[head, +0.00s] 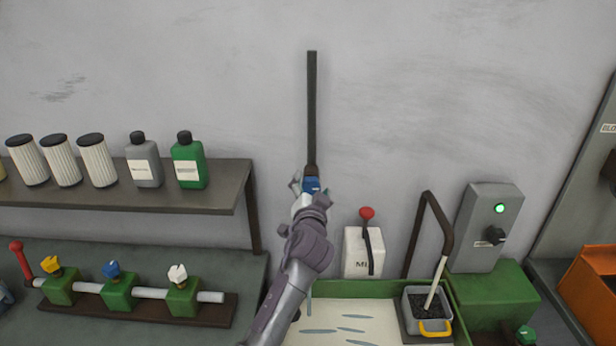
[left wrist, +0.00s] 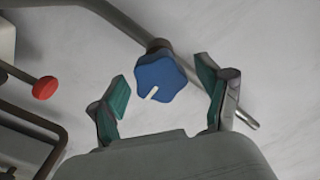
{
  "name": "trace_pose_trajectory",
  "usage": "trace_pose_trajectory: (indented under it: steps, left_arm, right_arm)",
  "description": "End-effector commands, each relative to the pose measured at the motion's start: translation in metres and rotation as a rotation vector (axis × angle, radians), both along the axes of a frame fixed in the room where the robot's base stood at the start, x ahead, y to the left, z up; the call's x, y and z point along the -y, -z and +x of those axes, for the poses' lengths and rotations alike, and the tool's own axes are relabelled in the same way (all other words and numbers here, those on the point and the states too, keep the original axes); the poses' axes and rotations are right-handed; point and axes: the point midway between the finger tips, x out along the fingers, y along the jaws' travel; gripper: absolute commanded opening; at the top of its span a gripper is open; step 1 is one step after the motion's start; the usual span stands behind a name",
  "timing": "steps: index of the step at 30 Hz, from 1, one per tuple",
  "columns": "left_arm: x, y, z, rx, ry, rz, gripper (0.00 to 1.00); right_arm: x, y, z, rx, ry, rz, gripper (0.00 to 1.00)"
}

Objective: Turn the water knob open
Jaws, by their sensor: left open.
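The blue water knob (head: 312,184) sits on a dark vertical pipe (head: 312,110) on the grey wall. In the left wrist view, the green-padded fingers (left wrist: 164,90) stand apart from the knob, with gaps on both sides. My forearm hides the pipe below the knob. My right gripper is not in view.
A basin with a green rim (head: 380,288) lies below, with pale blue streaks in it. A white box with a red-topped lever (head: 367,214) stands to the right. Other coloured valves (head: 118,290) and a bottle shelf (head: 215,215) are at the left.

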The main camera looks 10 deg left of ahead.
Motion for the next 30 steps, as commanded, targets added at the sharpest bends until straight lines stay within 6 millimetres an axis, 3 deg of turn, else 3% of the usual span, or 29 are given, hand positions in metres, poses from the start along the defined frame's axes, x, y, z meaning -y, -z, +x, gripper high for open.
trace_pose_trajectory:
  steps: [13, 24, 30]
  left_arm:
    - [0.0029, 0.0001, -0.0010, -0.001, -0.001, 0.000, 0.75]
    - [0.0026, 0.0003, -0.0009, -0.001, -0.001, 0.000, 0.16]
    - [0.0027, 0.0014, -0.0008, -0.013, -0.001, 0.065, 0.16]
  right_arm:
    - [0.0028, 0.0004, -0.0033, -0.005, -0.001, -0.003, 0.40]
    - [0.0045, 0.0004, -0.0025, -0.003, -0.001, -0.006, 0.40]
    - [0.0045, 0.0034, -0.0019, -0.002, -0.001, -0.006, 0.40]
